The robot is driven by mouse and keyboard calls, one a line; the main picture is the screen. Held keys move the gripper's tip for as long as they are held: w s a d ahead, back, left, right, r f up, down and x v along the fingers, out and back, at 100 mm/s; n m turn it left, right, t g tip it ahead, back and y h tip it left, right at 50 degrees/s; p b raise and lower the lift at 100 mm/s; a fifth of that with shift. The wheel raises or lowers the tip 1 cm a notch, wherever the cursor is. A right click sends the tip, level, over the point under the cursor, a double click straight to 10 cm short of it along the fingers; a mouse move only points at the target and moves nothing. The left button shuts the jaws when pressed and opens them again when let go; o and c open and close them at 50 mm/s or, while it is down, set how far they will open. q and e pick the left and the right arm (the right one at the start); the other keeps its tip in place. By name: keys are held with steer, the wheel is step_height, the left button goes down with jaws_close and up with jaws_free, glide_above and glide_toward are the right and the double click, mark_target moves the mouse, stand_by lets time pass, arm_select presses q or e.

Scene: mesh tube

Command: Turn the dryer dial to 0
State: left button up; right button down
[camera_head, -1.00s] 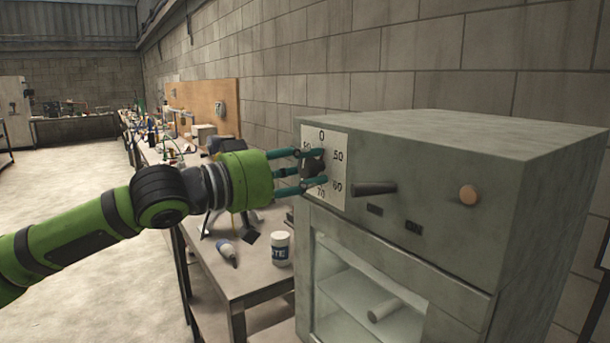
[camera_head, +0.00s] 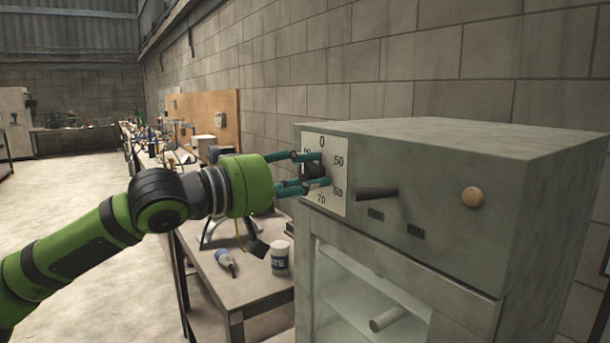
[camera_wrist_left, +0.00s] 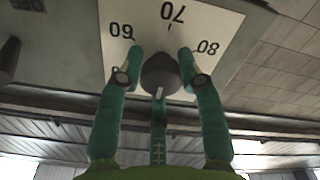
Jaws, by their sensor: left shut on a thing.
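The grey dryer (camera_head: 440,180) stands at the right in the head view. A white scale plate (camera_head: 325,205) on its front carries numbers, with 0 at the top, 50 and 60 down the right side and 70 at the bottom. My left gripper (camera_head: 316,170) is shut on the dark dial (camera_head: 313,170) at the plate's middle. In the left wrist view the teal fingers close around the rounded dial (camera_wrist_left: 162,73), with 60, 70 and 80 visible upside down. My right gripper is not in view.
A dark lever handle (camera_head: 376,194) and a round tan button (camera_head: 472,196) stick out of the dryer front. Below is a glass door with a handle (camera_head: 388,319).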

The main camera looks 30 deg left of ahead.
mark_target(303, 178)
arm_select(q)
steer(key=shift+d+f, duration=0.2)
steer(key=shift+f, duration=0.3)
steer(key=o, duration=0.9)
steer(key=shift+o, duration=1.2)
steer(key=shift+a+r, duration=0.1)
steer(key=shift+r, duration=0.15)
steer(key=shift+v, duration=2.15)
steer(key=v, duration=0.7)
steer(key=shift+s, duration=0.25)
steer(key=shift+a, duration=0.1)
